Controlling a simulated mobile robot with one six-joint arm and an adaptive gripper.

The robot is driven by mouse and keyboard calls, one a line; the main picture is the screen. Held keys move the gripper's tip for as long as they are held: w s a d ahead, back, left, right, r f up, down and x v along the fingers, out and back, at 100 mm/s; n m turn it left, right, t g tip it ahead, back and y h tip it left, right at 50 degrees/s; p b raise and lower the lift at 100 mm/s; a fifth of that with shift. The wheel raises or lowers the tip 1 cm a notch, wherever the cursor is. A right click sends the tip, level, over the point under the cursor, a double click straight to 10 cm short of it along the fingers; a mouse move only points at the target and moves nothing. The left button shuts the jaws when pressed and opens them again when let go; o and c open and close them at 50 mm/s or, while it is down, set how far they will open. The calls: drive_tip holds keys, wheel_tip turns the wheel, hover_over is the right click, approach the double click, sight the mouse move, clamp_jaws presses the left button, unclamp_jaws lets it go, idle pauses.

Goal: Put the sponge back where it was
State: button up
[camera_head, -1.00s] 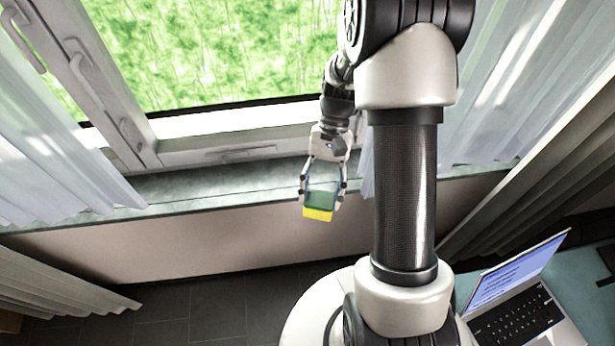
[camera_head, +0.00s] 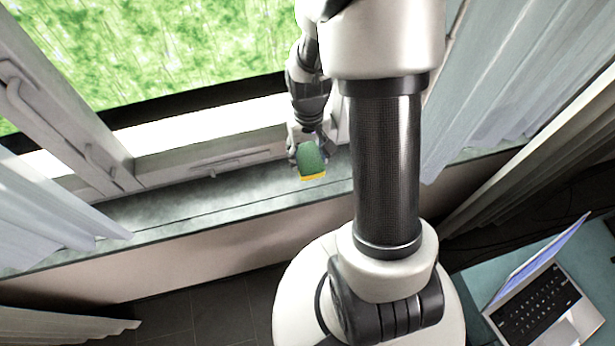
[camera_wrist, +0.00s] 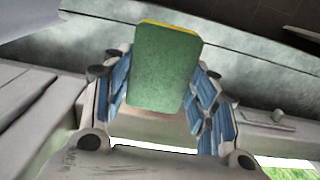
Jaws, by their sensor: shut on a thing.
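The sponge (camera_head: 311,159) is green with a yellow layer along its lower edge in the head view. My gripper (camera_head: 307,150) is shut on it, in front of the window frame and over the grey windowsill (camera_head: 240,190). In the wrist view the sponge (camera_wrist: 165,68) stands between the two blue-padded fingers of my gripper (camera_wrist: 165,95), its green face toward the camera and a yellow strip at its top edge. I cannot tell whether the sponge touches the sill.
A window frame with a handle (camera_head: 218,166) lies behind the sill. Pale curtains hang at the left (camera_head: 50,205) and right (camera_head: 490,80). A laptop (camera_head: 540,300) sits on a teal surface at the lower right. The sill left of my gripper is clear.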

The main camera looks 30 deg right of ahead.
wheel_tip(320, 180, down, 11)
drive_tip(key=b, duration=0.3)
drive_tip(key=o, duration=0.9)
drive_tip(key=shift+o, duration=0.2)
